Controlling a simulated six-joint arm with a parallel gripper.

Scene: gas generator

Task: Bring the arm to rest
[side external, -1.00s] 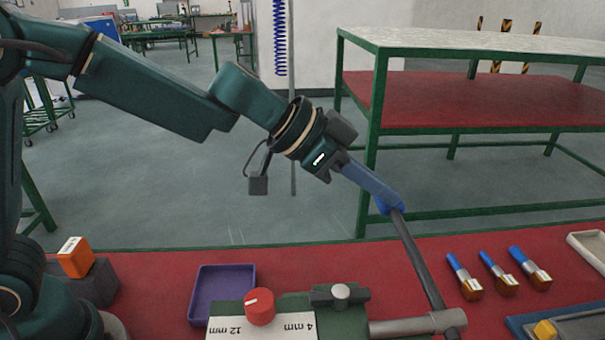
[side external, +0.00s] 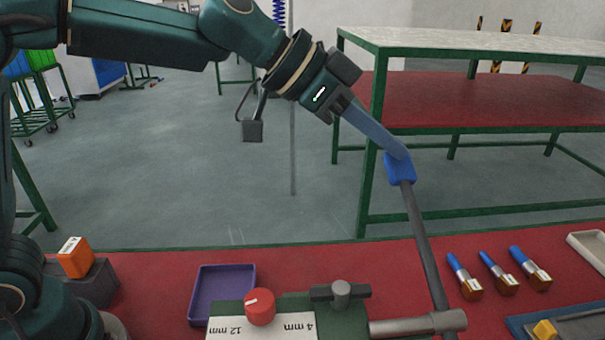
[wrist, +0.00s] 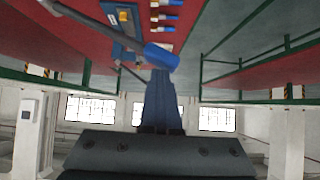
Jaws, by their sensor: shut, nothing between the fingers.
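My gripper (side external: 398,150) is shut, its blue-grey fingers pointing down and right. The fingertips meet or overlap the blue grip of a long grey lever (side external: 421,225) in the side view; I cannot tell whether they touch it. The lever rises from a metal cylinder (side external: 405,326) at the bench front and leans slightly left. In the wrist view the blue grip (wrist: 162,57) sits just beyond the gripper tips (wrist: 158,74).
The red bench holds a purple tray (side external: 222,268), a green block with a red knob (side external: 260,306), an orange block (side external: 76,258), and three blue-topped fittings (side external: 497,272). A green-framed table (side external: 470,95) stands behind. Open floor lies between.

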